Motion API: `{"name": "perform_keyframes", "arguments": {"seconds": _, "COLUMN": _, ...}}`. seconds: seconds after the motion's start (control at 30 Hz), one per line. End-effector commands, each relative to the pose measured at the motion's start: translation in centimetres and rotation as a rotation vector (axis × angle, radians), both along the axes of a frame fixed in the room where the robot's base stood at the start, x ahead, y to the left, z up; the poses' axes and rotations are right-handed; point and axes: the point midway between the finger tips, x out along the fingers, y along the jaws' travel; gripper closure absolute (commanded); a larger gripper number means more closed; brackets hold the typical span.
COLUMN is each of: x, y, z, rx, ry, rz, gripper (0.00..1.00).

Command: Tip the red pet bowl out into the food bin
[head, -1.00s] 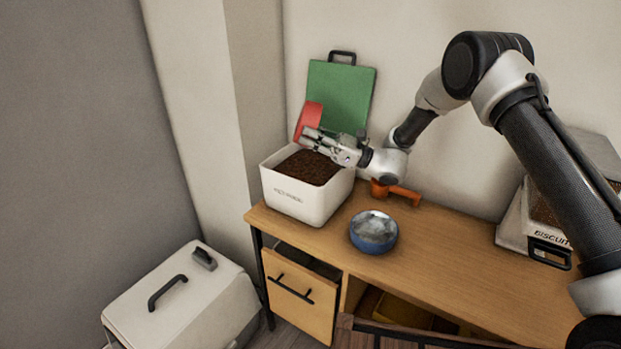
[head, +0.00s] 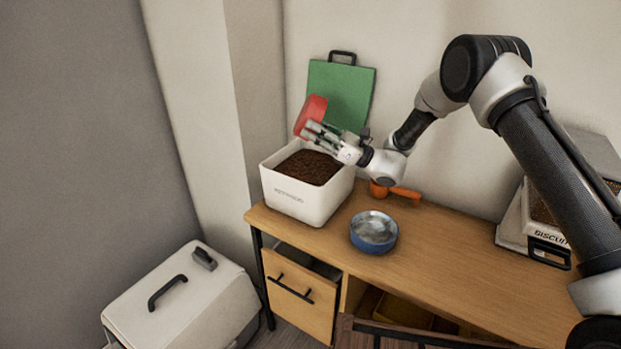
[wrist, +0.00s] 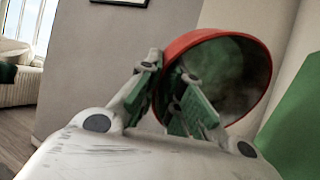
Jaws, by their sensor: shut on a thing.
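The red pet bowl (head: 311,115) is held on its side above the back of the white food bin (head: 301,204). My gripper (head: 312,132) is shut on the bowl's rim. In the wrist view the bowl (wrist: 178,46) has its dark inside facing the camera, and I see no food heap in it. My gripper's fingers (wrist: 172,95) show there, one outside the rim and others inside it. The bin stands open on the wooden counter, filled with brown kibble (head: 309,167).
A green board (head: 342,92) leans on the wall behind the bin. A blue bowl (head: 374,230) and an orange scoop (head: 403,192) are on the counter (head: 440,255). A biscuit bin (head: 537,225) stands at right. A white lidded box (head: 185,300) is on the floor.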

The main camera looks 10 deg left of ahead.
Motion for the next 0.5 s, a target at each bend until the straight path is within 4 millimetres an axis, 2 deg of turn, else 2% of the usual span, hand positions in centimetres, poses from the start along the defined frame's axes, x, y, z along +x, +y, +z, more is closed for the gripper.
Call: {"name": "perform_keyframes", "arguments": {"seconds": 0.5, "x": 0.06, "y": -0.30, "z": 0.42, "rx": 0.056, "ry": 0.011, "rz": 0.000, "gripper": 1.00}}
